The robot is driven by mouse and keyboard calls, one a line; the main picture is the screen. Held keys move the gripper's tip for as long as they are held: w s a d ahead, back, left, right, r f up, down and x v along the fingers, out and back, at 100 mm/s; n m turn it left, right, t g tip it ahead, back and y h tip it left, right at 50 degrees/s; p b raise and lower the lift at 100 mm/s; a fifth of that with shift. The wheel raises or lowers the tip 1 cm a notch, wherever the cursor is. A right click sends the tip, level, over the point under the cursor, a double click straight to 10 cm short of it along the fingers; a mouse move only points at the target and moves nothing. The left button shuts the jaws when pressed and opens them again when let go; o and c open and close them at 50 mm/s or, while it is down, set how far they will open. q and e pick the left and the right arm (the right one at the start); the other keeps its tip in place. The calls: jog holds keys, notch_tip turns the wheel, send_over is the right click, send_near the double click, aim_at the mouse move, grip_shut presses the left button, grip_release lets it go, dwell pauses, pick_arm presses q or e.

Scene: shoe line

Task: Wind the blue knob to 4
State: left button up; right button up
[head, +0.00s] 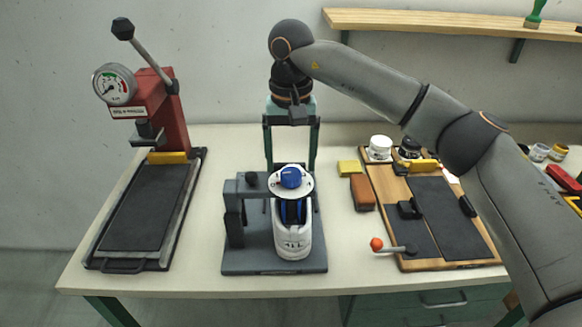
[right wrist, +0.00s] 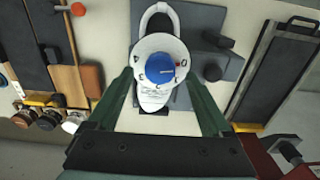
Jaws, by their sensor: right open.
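The blue knob (head: 291,177) sits on a round white dial (head: 274,187) on top of a white shoe-shaped fixture (head: 293,243). The right wrist view also shows the knob (right wrist: 160,87) on the dial (right wrist: 150,45), with a small red mark at its right edge. My right gripper (head: 290,168) points down over the dial. Its two green fingers are open, one on each side of the knob and apart from it. My left gripper is not in view.
A dark stand (head: 235,235) holds a bracket beside the fixture. A red press with a gauge (head: 115,84) and lever stands left. A wooden board (head: 459,261) with dark pads, a brown block (head: 362,192) and a yellow block (head: 348,168) lie right. A shelf (head: 430,21) hangs behind.

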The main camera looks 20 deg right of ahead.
jog(key=shift+f, duration=1.3)
jog(key=shift+c, duration=0.4)
grip_shut()
